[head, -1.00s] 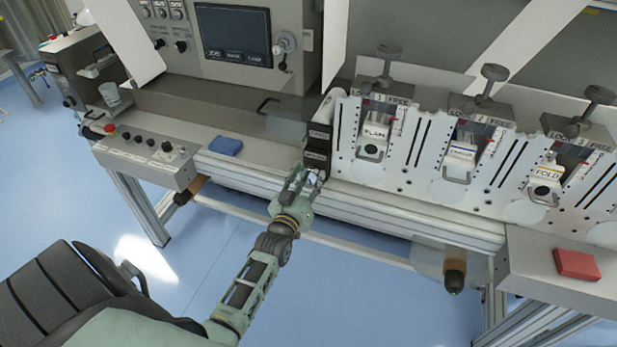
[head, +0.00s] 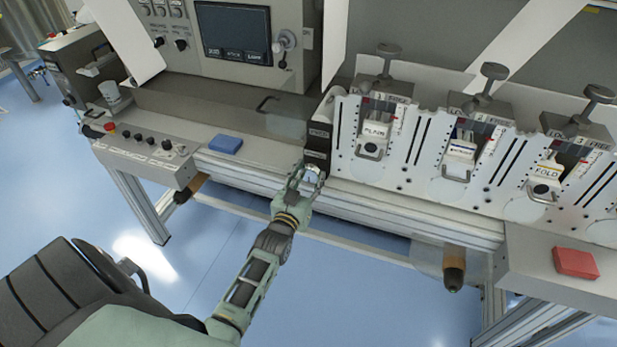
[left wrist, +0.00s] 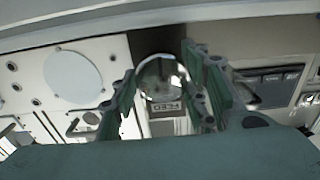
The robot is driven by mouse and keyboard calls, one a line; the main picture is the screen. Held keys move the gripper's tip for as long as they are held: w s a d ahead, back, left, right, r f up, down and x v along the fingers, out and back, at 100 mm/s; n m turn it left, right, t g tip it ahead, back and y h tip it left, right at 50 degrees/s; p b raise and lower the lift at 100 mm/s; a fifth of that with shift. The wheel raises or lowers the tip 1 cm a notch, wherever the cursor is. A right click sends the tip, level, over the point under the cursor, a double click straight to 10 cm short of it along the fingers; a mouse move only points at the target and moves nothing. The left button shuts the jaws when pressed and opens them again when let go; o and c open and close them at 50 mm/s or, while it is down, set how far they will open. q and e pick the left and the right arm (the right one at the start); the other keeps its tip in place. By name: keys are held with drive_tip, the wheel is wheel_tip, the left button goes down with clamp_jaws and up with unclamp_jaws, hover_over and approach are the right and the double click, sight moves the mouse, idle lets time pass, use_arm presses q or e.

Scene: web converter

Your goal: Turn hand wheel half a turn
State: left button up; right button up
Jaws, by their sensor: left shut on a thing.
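The hand wheel is a small, shiny round metal part at the front edge of the machine, low on the dark block (head: 318,148) at the left end of the white plate row. In the head view only a bit of the hand wheel (head: 313,174) shows between my fingers. My left gripper (head: 306,176) is shut on it. In the left wrist view the wheel (left wrist: 160,68) sits between the two green fingers, with a label reading FEED (left wrist: 165,106) beside it. The wheel's marks cannot be read. My right gripper is out of view.
White plates with T-handled clamps (head: 485,85) stand to the right. A blue block (head: 225,145) and a button box (head: 150,150) are to the left. A red block (head: 576,263) lies at the right. A rail (head: 340,248) runs below; the floor in front is open.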

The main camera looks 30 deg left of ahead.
use_arm(q)
drive_tip(key=o, duration=1.1)
drive_tip(key=shift+w+d, duration=0.1)
drive_tip(key=shift+d, duration=0.1)
drive_tip(key=shift+s, duration=0.25)
drive_tip(key=v, duration=1.1)
drive_tip(key=shift+s, duration=0.3)
drive_tip(key=shift+f, duration=0.1)
